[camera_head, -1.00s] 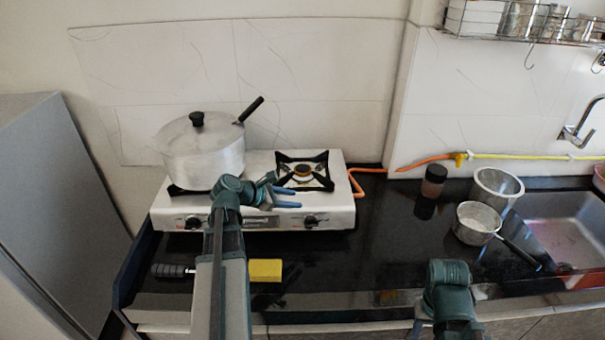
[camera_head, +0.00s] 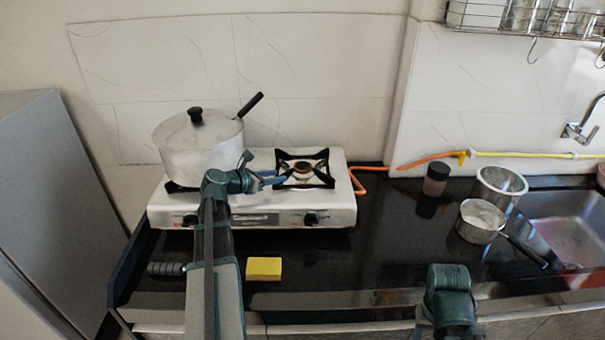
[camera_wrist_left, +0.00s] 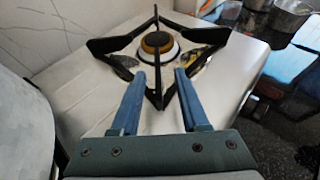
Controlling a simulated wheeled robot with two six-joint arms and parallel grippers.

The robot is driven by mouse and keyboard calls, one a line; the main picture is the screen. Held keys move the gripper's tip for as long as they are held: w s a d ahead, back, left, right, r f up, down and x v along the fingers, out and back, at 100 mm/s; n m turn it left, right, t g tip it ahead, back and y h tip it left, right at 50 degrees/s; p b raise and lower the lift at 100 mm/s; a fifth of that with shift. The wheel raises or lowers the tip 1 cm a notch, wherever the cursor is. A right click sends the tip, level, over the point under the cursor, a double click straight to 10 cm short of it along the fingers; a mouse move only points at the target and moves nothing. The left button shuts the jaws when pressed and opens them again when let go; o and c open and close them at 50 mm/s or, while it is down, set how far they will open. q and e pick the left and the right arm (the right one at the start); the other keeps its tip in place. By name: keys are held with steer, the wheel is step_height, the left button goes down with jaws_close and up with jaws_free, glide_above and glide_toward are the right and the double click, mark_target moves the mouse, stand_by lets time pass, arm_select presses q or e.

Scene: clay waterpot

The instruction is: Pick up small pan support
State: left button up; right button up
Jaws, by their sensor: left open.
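The small pan support (camera_head: 318,181) is a black metal frame with upright prongs around the right burner of the white stove. It also shows in the left wrist view (camera_wrist_left: 118,43). My left gripper (camera_head: 284,178) is open at the near left side of the support. In the left wrist view, my left gripper (camera_wrist_left: 161,74) has its two blue fingers apart, with the nearest black prong between them in the picture. Whether the fingers touch it cannot be told. Part of my right arm shows at the lower right, but its gripper fingers do not show.
A lidded pot (camera_head: 200,148) stands on the left burner, close to my left wrist. The stove (camera_head: 330,215) sits on a black counter. A yellow sponge (camera_head: 264,268) lies in front. A saucepan (camera_head: 481,222), metal pot (camera_head: 500,186) and jar (camera_head: 435,180) stand right.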

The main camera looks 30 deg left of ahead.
mark_target(287, 173)
arm_select(q)
steer(key=shift+w+d+f, duration=0.15)
steer(key=shift+w, duration=0.35)
steer(key=b+x, duration=0.2)
steer(key=x, duration=0.3)
steer(key=shift+w, duration=0.25)
steer(key=shift+s, duration=0.1)
steer(key=shift+c, duration=0.2)
jaws_close()
stand_by(0.7)
